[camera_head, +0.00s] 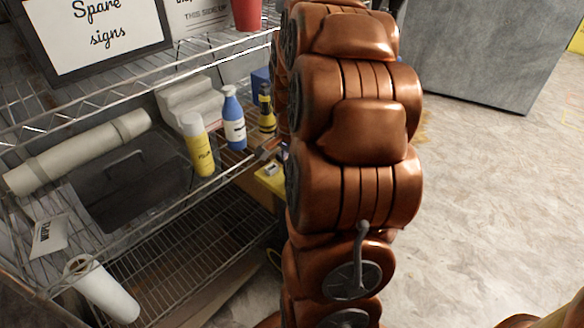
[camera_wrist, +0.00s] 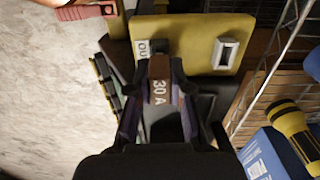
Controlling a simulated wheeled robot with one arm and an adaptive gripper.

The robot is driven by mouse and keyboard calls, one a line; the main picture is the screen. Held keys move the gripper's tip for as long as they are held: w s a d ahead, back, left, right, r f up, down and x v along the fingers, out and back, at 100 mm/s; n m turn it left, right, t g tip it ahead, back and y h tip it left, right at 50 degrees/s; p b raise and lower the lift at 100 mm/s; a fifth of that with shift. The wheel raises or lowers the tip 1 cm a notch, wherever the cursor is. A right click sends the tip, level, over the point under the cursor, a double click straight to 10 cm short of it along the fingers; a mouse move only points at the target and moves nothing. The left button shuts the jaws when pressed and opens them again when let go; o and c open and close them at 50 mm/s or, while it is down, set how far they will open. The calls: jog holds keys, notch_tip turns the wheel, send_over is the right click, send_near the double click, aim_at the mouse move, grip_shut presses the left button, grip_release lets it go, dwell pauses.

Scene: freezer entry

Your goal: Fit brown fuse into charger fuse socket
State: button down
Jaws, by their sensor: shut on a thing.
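In the wrist view, the brown fuse (camera_wrist: 160,88), marked "30 A", is between the fingers of my gripper (camera_wrist: 159,74), which is shut on it. The yellow charger (camera_wrist: 192,34) lies beyond the fingertips. A light-framed rectangular socket (camera_wrist: 226,54) is on its face, to the right of the fuse. A white label (camera_wrist: 143,48), partly hidden, is beside the fuse's far end. The fuse is apart from this socket; whether it touches the charger face I cannot tell. In the head view, the charger (camera_head: 271,183) shows partly behind my arm, and my gripper is not clearly visible.
A wire shelf holds a yellow spray can (camera_head: 198,145), a blue bottle (camera_head: 233,118) and a dark toolbox-like case (camera_head: 130,185). In the wrist view, a blue box (camera_wrist: 268,158) and a yellow-black flashlight (camera_wrist: 298,130) are close on the right. Open floor (camera_head: 480,200) lies right of my arm.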

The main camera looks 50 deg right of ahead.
jog(key=shift+f, duration=0.95)
jog(key=c, duration=1)
grip_release()
jog(key=shift+r, duration=0.1)
notch_tip(320, 180, up, 10)
jog(key=shift+r, duration=0.9)
